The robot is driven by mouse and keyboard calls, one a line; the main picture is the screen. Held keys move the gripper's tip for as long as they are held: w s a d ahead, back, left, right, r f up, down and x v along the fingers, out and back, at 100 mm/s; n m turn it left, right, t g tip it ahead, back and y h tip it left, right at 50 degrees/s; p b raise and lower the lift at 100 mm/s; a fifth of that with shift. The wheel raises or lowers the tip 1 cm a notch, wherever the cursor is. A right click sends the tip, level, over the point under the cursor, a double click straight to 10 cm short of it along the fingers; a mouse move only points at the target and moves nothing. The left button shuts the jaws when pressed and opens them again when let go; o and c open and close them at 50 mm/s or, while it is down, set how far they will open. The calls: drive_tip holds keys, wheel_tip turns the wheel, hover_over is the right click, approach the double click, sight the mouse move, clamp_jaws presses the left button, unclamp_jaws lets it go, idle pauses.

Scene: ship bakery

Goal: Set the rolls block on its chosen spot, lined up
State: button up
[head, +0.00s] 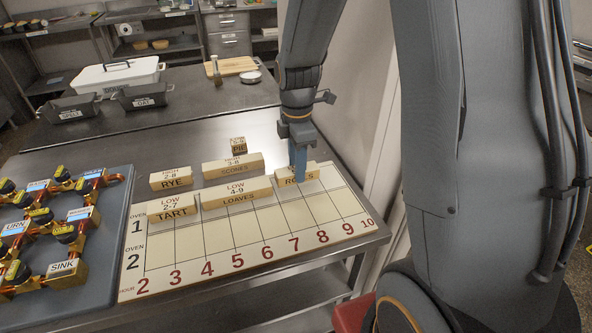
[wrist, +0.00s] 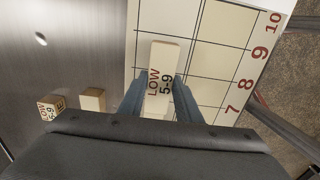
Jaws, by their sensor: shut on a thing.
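The rolls block (head: 283,179) is a small cream block marked ROLLS on its side. My gripper (head: 301,178) is shut on it from above, with one blue-grey finger hiding part of its label. In the wrist view the block's top (wrist: 165,65) reads LOW 5-9 and sits between the two fingers (wrist: 158,103). The block is over the upper part of the cream oven chart (head: 340,214), right of the loaves block (head: 237,194). In the wrist view its long sides look slightly turned from the grid lines. Whether it touches the chart is unclear.
The tart block (head: 172,211) stands left of the loaves block. Rye (head: 170,179), scones (head: 232,168) and pie (head: 238,146) blocks stand behind the chart. A grey panel with copper valves (head: 60,225) lies left. The chart's lower row and right side are clear.

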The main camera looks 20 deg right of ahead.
drive_tip(key=shift+f, duration=0.95)
drive_tip(key=o, duration=1.1)
drive_tip(key=shift+f, duration=0.15)
wheel_tip(320, 180, up, 12)
drive_tip(key=b, duration=0.2)
drive_tip(key=s+f+m, duration=0.2)
drive_tip(key=s+m, duration=0.2)
drive_tip(key=m, duration=0.1)
drive_tip(key=s+f+m, duration=0.3)
drive_tip(key=s+m, duration=0.1)
drive_tip(key=m, duration=0.2)
drive_tip(key=s+f+m+t, duration=0.1)
drive_tip(key=s+f+m, duration=0.1)
drive_tip(key=s+m, duration=0.3)
drive_tip(key=shift+s+a+f+m, duration=0.1)
drive_tip(key=shift+a+f+m, duration=0.15)
drive_tip(key=shift+m, duration=0.25)
drive_tip(key=shift+s+a+f+m, duration=0.2)
drive_tip(key=shift+s+m, duration=0.15)
drive_tip(key=shift+m, duration=0.15)
